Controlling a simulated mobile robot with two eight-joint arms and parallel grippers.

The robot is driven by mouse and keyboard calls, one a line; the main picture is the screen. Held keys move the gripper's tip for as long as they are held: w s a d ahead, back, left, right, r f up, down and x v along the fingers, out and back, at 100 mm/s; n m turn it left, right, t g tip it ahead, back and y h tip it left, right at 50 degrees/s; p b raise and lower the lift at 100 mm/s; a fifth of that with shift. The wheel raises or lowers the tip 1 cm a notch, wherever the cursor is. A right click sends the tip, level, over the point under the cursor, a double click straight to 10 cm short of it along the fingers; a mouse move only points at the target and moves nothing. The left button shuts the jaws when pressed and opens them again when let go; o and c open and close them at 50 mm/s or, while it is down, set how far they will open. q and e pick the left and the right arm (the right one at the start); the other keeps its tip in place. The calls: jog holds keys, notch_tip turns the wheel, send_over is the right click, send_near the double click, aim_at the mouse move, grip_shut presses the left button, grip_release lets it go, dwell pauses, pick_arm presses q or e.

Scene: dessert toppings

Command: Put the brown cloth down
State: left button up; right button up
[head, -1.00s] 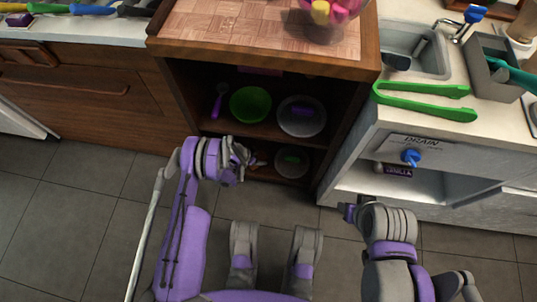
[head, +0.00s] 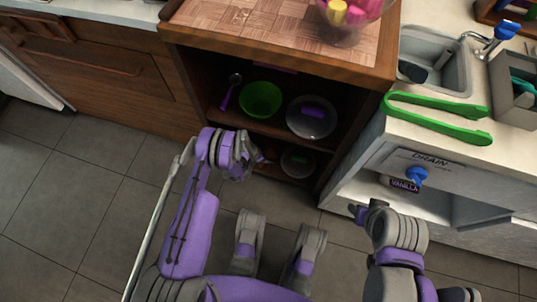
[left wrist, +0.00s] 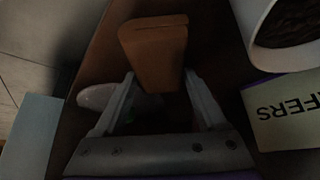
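The brown cloth (left wrist: 155,52) shows in the left wrist view as a thick folded block between my left fingertips, its lower end pinched from both sides. My left gripper (left wrist: 160,78) appears shut on it. In the head view, my left gripper (head: 256,164) is at the lower shelf opening of the wooden cabinet (head: 180,85); the cloth cannot be made out there. My right gripper (head: 357,212) is low in front of the white counter, small and partly hidden by its wrist, so its opening is unclear.
Cabinet shelves hold a green bowl (head: 261,99), a purple ladle (head: 229,94) and plates (head: 311,117). Green tongs (head: 440,122) lie on the counter at right. The left wrist view shows a lettered box (left wrist: 285,112) and a round white container (left wrist: 262,40) close by. Open floor lies left.

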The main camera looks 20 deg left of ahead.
pick_arm(q)
jog(key=o, duration=0.4)
jog(key=shift+r, duration=0.1)
jog(key=p+v, duration=0.3)
jog(key=v, duration=0.9)
jog(key=shift+r, duration=0.1)
